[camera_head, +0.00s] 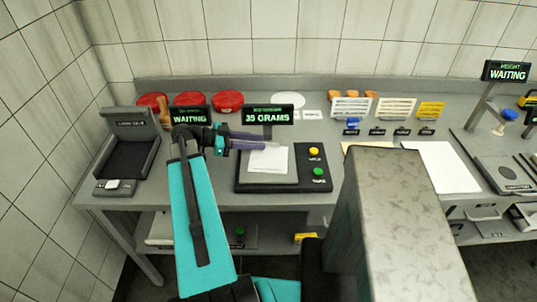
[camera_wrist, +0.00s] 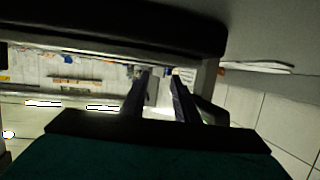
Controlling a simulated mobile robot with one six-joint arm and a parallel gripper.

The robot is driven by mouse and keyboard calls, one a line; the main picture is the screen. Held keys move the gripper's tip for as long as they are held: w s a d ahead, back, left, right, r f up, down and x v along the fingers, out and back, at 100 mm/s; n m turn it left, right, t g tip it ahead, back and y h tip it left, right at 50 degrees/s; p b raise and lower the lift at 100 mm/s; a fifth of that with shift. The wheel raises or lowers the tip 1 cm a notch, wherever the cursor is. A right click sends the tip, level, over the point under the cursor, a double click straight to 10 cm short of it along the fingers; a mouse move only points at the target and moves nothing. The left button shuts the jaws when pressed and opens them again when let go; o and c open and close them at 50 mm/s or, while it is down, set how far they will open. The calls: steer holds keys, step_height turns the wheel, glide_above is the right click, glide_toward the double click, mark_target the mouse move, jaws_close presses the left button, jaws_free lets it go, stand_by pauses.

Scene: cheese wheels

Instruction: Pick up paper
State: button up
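A white sheet of paper (camera_head: 267,165) lies on the dark scale (camera_head: 310,183) in the middle of the bench. The scale's display (camera_head: 268,115) reads "35 GRAMS". A larger white sheet (camera_head: 441,168) lies flat on the bench to the right, and a cream sheet (camera_head: 367,147) is partly hidden behind a grey block. My gripper (camera_head: 272,146) reaches from the left over the far edge of the paper on the scale. In the wrist view, the two fingers of my gripper (camera_wrist: 160,88) stand apart with nothing clearly between them. Contact with the paper cannot be told.
A dark device (camera_head: 128,150) stands at the left end. Red cheese wheels (camera_head: 228,101) sit along the back. Yellow and green buttons (camera_head: 317,161) are on the scale's right. Small signs (camera_head: 395,107) line the back right. A tall grey block (camera_head: 390,215) fills the front.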

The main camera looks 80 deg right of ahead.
steer(key=shift+x, duration=0.95)
jaws_close()
